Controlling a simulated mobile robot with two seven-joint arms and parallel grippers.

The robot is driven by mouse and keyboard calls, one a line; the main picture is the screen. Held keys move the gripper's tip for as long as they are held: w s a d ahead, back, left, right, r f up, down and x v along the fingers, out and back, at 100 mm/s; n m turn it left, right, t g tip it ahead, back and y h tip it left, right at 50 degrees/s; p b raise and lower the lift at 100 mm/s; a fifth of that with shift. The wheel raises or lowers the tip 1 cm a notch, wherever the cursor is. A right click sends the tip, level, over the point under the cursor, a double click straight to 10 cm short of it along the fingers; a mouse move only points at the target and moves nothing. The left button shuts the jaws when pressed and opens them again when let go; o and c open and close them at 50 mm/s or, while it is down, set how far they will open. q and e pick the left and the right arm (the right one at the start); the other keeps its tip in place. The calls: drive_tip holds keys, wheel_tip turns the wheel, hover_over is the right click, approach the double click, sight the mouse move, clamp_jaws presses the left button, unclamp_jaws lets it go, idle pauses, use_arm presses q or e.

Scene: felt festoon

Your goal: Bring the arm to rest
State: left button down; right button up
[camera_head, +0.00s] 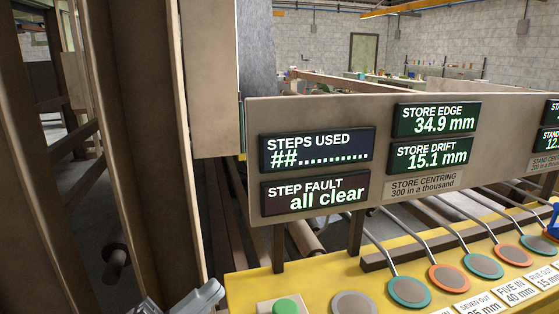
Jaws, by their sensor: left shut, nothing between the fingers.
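My left gripper (205,296) shows only in part at the bottom edge, left of centre, as a grey shape. It is shut and holds nothing. It is close to the left end of the yellow console (238,287), near a green button (286,306); I cannot tell whether it touches the console. The rest of the left arm is below the picture.
A display board (370,212) reads "STEPS USED ##", "STEP FAULT all clear", "STORE EDGE 34.9 mm" and "STORE DRIFT 15.1 mm". Several round pads (409,291) with grey rods line the console. A blue piece (554,222) shows at the right edge. Brown uprights (135,150) stand at left.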

use_arm(q)
drive_tip(key=w+a+f+n+t+y+p, duration=0.1)
drive_tip(key=w+a+f+n+t+y, duration=0.1)
drive_tip(key=a+f+n+t+y, duration=0.6)
drive_tip(key=s+a+f+n+g+y+p, duration=0.1)
drive_tip(key=s+f+n+g+y, duration=0.3)
drive_tip(key=f, duration=0.7)
drive_tip(key=s+a+f+n+g+y+p, duration=0.1)
drive_tip(key=s+f+n+g+y, duration=0.4)
drive_tip(key=s+f+n, duration=0.4)
wheel_tip(320, 180, down, 2)
drive_tip(key=shift+s+f+g, duration=0.2)
drive_tip(key=shift+s+g, duration=0.1)
drive_tip(key=shift+g, duration=0.5)
